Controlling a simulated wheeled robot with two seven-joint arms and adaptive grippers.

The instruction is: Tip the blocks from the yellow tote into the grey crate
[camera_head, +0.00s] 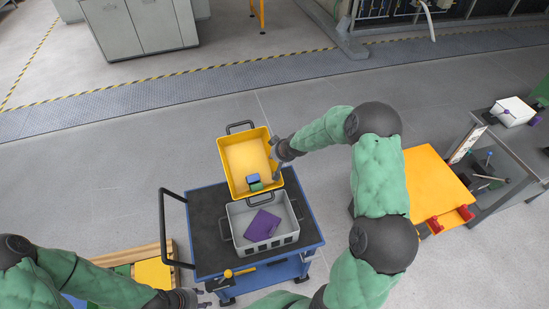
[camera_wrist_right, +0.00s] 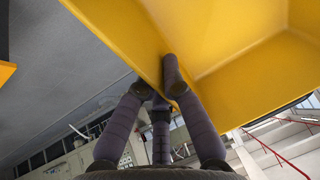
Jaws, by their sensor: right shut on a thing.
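The yellow tote (camera_head: 222,160) is at the back of the cart, just beyond the grey crate, with its near end by the crate's far rim. It looks tilted toward the crate. A blue block (camera_head: 253,178) and a green block (camera_head: 257,187) lie at its near end. The grey crate (camera_head: 281,239) stands on the cart with a purple block (camera_head: 262,225) inside. My right gripper (camera_head: 276,161) is shut on the tote's right wall; the right wrist view shows its fingers at the yellow wall (camera_wrist_right: 225,75). My left gripper (camera_head: 203,297) is open and empty at the cart's near left corner.
The blue cart (camera_head: 205,225) has a dark top and a black push handle (camera_head: 162,225) at left. An orange-topped table (camera_head: 430,180) and a grey bench (camera_head: 510,150) stand at right.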

